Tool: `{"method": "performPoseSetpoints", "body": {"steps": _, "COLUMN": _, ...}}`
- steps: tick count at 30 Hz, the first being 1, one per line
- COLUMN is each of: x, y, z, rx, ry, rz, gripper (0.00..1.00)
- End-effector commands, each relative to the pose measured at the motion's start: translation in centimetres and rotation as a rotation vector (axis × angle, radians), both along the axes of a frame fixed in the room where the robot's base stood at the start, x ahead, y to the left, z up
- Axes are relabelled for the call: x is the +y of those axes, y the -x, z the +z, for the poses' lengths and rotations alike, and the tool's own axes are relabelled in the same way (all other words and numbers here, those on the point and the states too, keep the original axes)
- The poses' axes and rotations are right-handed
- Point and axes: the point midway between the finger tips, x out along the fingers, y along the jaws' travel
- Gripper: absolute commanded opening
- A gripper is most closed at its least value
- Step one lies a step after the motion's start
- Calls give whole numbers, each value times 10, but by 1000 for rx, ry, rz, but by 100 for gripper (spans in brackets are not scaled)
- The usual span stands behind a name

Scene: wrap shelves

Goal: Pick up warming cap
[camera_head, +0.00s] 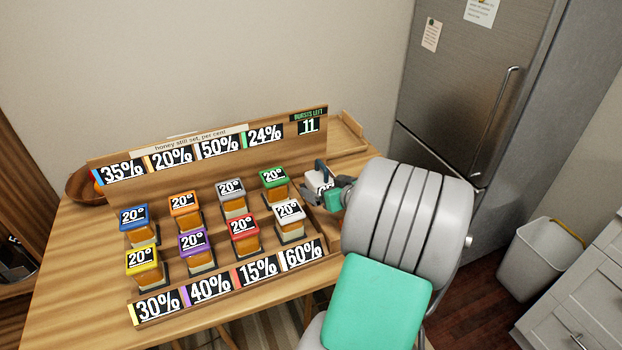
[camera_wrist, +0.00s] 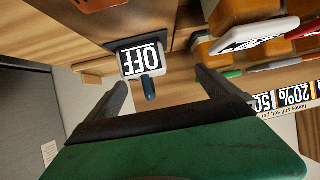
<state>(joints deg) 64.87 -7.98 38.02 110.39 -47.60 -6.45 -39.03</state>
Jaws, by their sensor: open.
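The warming cap is most likely the small white block labelled OFF (camera_wrist: 140,60) with a short dark blue knob (camera_wrist: 149,88), in the upper middle of the wrist view. In the head view its white top (camera_head: 315,181) shows at the right end of the jar rack, partly hidden by my gripper (camera_head: 328,190). In the wrist view my gripper (camera_wrist: 160,84) is open and empty. Its two dark fingers are spread to either side of the knob, with the cap just beyond the tips. I see no contact.
Several honey jars with coloured 20° lids, such as the white-lidded jar (camera_head: 290,214), stand on the wooden rack (camera_head: 222,271) just left of my gripper. A back board (camera_head: 295,143) with percentage signs rises behind. A fridge (camera_head: 470,90) stands at right.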

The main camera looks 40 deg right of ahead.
Motion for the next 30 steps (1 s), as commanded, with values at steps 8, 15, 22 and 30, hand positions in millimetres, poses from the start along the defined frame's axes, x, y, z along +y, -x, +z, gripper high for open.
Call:
{"method": "performPoseSetpoints", "body": {"steps": 8, "x": -35, "y": 1, "z": -6, "rx": -68, "ry": 21, "rz": -62, "gripper": 98}}
{"method": "performPoseSetpoints", "body": {"steps": 15, "x": -34, "y": -34, "z": -23, "rx": -64, "ry": 18, "rz": -60, "gripper": 98}}
{"method": "performPoseSetpoints", "body": {"steps": 22, "x": -40, "y": -57, "z": -34, "rx": -66, "ry": 21, "rz": -63, "gripper": 98}}
{"method": "performPoseSetpoints", "body": {"steps": 30, "x": -40, "y": -56, "z": -34, "rx": -66, "ry": 21, "rz": -64, "gripper": 89}}
